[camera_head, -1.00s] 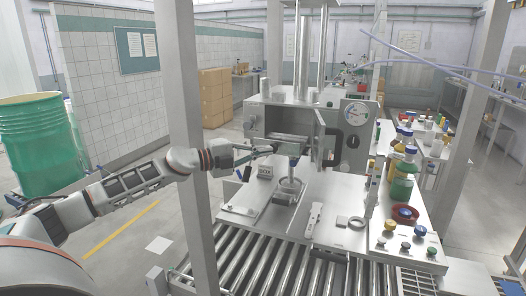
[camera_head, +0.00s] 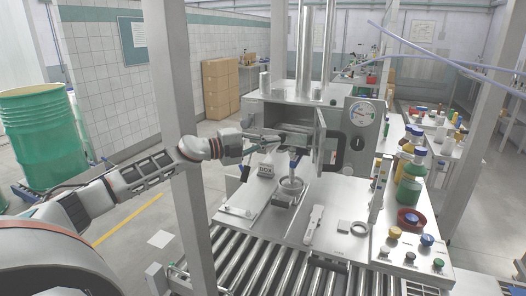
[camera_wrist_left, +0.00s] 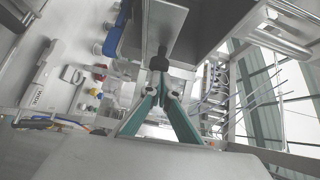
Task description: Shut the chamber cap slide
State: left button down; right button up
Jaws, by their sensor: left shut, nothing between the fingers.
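The steel chamber (camera_head: 268,112) stands open at the back of the machine's worktop, with its door (camera_head: 319,140) swung out to the right. A flat grey metal slide (camera_head: 297,129) sticks out of the opening. In the left wrist view the metal slide (camera_wrist_left: 155,22) ends in a black knob (camera_wrist_left: 158,58). My left gripper (camera_head: 280,142) is at the slide's front left; its shut green fingers (camera_wrist_left: 161,76) end at the knob, with nothing between them. Whether they touch the knob I cannot tell. The right gripper is out of view.
A round steel stand (camera_head: 291,187) with a blue-topped post is below the slide. Bottles (camera_head: 409,191) and buttons line the right side. Rollers (camera_head: 250,262) run in front, and a frame post (camera_head: 185,200) stands close by my left arm.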

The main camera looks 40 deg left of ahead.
pick_arm(q)
notch_tip(320, 180, up, 9)
jog(key=s+d+r+n+t+y+b, duration=0.25)
jog(key=d+t, duration=0.25)
jog(key=d, duration=0.3)
jog(key=s+a+f+n+g+y+b, duration=0.1)
jog(key=s+a+f+n+y, duration=0.15)
jog(key=s+f+y, duration=0.3)
jog(key=s+a+f+n+g+y+b, duration=0.1)
jog(key=s+f+n+y, duration=0.3)
jog(key=f, duration=0.3)
jog(key=w+a+m, duration=0.1)
jog(key=w+a, duration=0.2)
jog(key=w, duration=0.9)
jog(key=shift+w, duration=0.15)
